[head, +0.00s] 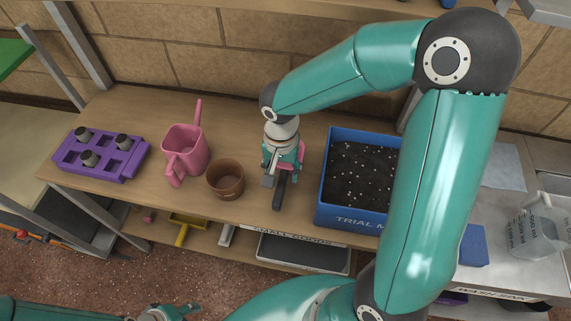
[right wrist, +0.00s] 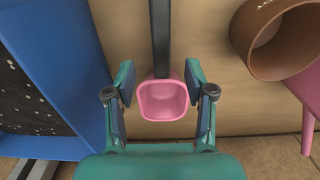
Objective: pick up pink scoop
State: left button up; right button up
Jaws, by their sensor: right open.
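The pink scoop, with a pink cup and a dark handle, lies on the wooden bench between the brown pot (head: 226,180) and the blue soil box. In the right wrist view its cup (right wrist: 163,100) sits between the two fingers of my right gripper (right wrist: 162,98), with a gap on each side; its handle runs to the top edge. In the head view my right gripper (head: 283,170) covers much of the scoop; the dark handle (head: 279,190) shows below it. My right gripper is open. My left gripper (head: 175,311) is partly in view at the bottom edge, its jaws unclear.
The blue box (head: 355,221) of dark soil stands close to the right of my right gripper. A pink watering can (head: 185,145) and a purple tray (head: 82,168) with several grey plugs are on the left. A clear jug (head: 538,225) and blue sponge (head: 474,245) are far right.

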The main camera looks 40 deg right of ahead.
aim_at(281, 183)
jog(key=shift+a+f+p, duration=0.2)
jog(key=shift+f+p, duration=0.2)
jog(key=shift+f, duration=3.1)
grip_shut()
